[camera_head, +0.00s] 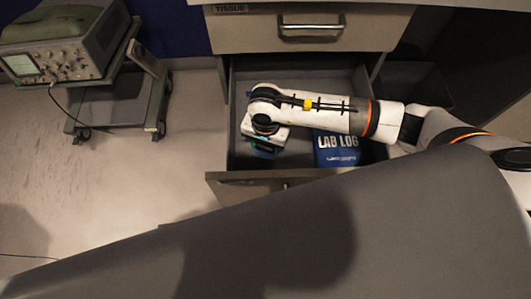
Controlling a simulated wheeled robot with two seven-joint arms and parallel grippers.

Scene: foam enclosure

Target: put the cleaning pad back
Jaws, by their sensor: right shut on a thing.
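My right arm reaches in from the right over an open grey drawer (218,188). My right gripper (263,147) points down into the left part of the drawer, mostly hidden under its own wrist. It is shut on a small blue-teal thing that I take to be the cleaning pad (262,154); only a sliver of it shows. I cannot tell whether it touches the drawer floor. My left gripper is not in view.
A blue LAB LOG book (338,155) lies in the drawer right of the gripper. A shut drawer labelled TISSUE (235,32) is above. An oscilloscope (50,58) stands on a cart (118,100) at left. A large grey surface (400,225) fills the foreground.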

